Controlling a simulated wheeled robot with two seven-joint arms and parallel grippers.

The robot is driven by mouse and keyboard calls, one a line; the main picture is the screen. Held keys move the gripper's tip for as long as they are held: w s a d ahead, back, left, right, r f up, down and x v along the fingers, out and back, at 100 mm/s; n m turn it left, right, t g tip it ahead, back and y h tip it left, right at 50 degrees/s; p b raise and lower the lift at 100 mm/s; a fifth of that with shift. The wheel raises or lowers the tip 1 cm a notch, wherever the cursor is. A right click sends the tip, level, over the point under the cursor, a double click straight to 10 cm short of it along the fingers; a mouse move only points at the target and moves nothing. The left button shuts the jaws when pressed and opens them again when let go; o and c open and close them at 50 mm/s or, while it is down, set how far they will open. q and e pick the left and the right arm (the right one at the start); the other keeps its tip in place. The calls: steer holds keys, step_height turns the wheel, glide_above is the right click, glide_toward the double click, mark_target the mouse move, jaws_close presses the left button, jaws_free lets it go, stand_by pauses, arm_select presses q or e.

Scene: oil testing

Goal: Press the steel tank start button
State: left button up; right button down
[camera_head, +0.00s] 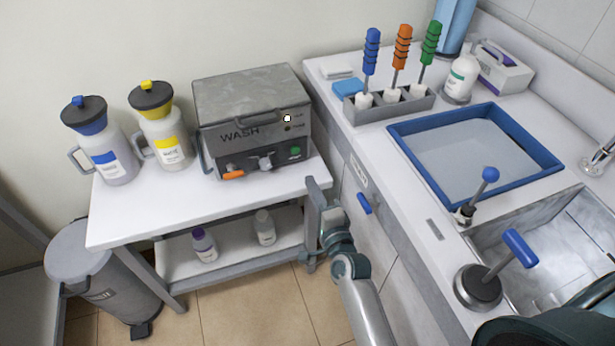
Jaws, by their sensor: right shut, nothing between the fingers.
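The steel tank (250,95) is a grey metal box marked WASH, standing on the white table against the wall. Its lid is closed, with a handle at the front. A green button (296,151) is on the right of its front panel, with an orange control (233,174) low on the left and a grey knob between them. My right gripper (315,188) is shut and empty, by the table's right front corner, below and right of the tank and apart from the green button. My left gripper is not in view.
Blue-capped (100,140) and yellow-capped (160,130) jugs stand left of the tank. The counter on the right holds a rack (385,108) with coloured-handled tools, a blue tray (540,142) and a sink. The white table (130,215) is bare in front of the jugs. A bin (85,265) stands at left.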

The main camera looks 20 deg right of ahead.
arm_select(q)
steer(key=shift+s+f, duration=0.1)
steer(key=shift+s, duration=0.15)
arm_select(e)
steer(key=shift+s, duration=1.15)
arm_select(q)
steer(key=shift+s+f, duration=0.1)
